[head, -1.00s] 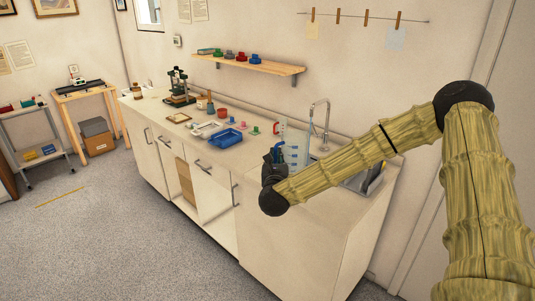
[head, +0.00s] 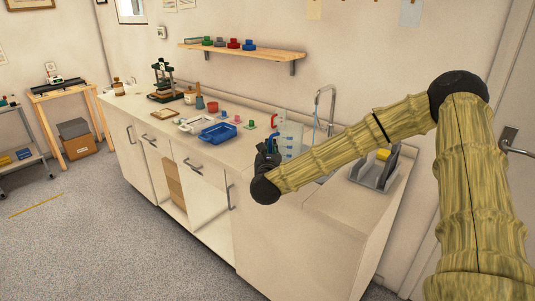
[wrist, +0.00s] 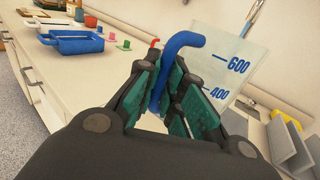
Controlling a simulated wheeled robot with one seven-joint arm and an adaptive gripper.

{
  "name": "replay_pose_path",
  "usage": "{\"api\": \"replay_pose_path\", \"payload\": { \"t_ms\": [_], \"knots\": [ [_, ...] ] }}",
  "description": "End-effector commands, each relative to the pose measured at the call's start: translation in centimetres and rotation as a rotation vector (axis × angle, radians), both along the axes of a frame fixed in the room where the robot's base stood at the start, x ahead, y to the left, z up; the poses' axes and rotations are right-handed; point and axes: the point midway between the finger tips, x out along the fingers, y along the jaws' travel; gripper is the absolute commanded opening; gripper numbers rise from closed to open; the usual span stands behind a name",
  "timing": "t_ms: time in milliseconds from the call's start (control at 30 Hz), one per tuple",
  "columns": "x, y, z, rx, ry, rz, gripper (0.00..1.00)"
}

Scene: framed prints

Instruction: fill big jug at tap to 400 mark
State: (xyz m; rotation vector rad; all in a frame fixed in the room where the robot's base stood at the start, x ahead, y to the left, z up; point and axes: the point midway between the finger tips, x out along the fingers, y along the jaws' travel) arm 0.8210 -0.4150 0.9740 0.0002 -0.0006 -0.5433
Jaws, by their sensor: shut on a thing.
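The big jug (head: 291,133) is clear, with blue marks and a blue handle. In the wrist view the jug (wrist: 232,58) shows its 600 and 400 marks and looks slightly tilted in the picture. My gripper (wrist: 165,88) is shut on the blue handle (wrist: 184,42); in the head view my gripper (head: 268,158) is at the counter's front side, just left of the jug. The metal tap (head: 327,100) rises behind and right of the jug. The sink is mostly hidden behind my arm. I cannot tell any water level in the jug.
A red-handled item (head: 275,119) stands close behind the jug. A blue tray (head: 218,133) and small coloured pieces lie to the left on the counter (head: 335,210). A grey rack (head: 372,176) with a yellow sponge (head: 383,154) stands at right. A wooden shelf (head: 245,52) hangs above.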

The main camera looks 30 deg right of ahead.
Motion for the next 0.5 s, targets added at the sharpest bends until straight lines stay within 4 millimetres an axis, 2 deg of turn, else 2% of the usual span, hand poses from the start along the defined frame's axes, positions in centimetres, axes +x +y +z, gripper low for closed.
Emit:
{"api": "replay_pose_path", "payload": {
  "t_ms": [167, 500],
  "knots": [
    [0.3, -0.9, 0.3, -0.001, -0.001, -0.003, 0.0],
    [1.7, -3.9, 0.3, -0.002, 0.001, -0.001, 0.0]
  ]
}}
